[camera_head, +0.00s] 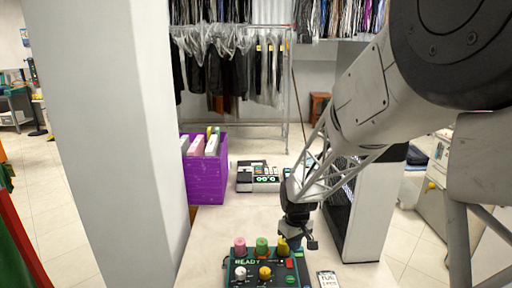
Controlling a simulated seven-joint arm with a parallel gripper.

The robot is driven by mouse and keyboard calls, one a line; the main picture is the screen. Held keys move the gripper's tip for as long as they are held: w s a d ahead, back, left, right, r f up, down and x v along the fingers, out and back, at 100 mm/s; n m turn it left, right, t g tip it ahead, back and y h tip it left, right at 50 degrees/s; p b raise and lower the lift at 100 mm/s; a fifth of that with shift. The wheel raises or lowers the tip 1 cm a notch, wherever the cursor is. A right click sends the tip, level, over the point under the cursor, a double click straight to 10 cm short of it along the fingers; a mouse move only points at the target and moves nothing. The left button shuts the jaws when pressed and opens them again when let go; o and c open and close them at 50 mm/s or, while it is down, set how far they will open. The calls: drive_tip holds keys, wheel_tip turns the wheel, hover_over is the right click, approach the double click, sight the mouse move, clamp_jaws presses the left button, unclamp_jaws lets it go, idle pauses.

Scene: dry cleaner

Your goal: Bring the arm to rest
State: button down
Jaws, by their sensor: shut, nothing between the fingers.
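My arm (360,95) reaches in from the upper right and down over the counter. My gripper (308,242) is at its lower end, small and dark in the picture. It is shut with nothing visible in it. It is just above and behind the right rear of a control box (238,281) with a lit "READY" display. The box carries a pink knob (239,245), a green knob (262,246) and a yellow knob (283,244) along its back. The yellow knob is close to the gripper; I cannot tell whether they touch.
A cash register-like device (258,178) sits behind the gripper. A small label device (328,279) lies right of the control box. A grey pillar (120,140) stands left. Garments hang behind.

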drive_tip(key=s+d+r+m, duration=0.2)
drive_tip(key=s+r, duration=0.4)
drive_tip(key=s, duration=0.4)
drive_tip(key=s+d+r+m+t, duration=0.1)
drive_tip(key=s+r+m, duration=0.1)
drive_tip(key=s+r, duration=0.4)
drive_tip(key=s+d+r+m+t, duration=0.1)
drive_tip(key=s+r, duration=0.5)
drive_tip(key=s, duration=0.9)
drive_tip(key=shift+s+d+r+m, duration=0.35)
drive_tip(key=shift+d+m, duration=0.05)
drive_tip(key=shift+d, duration=0.45)
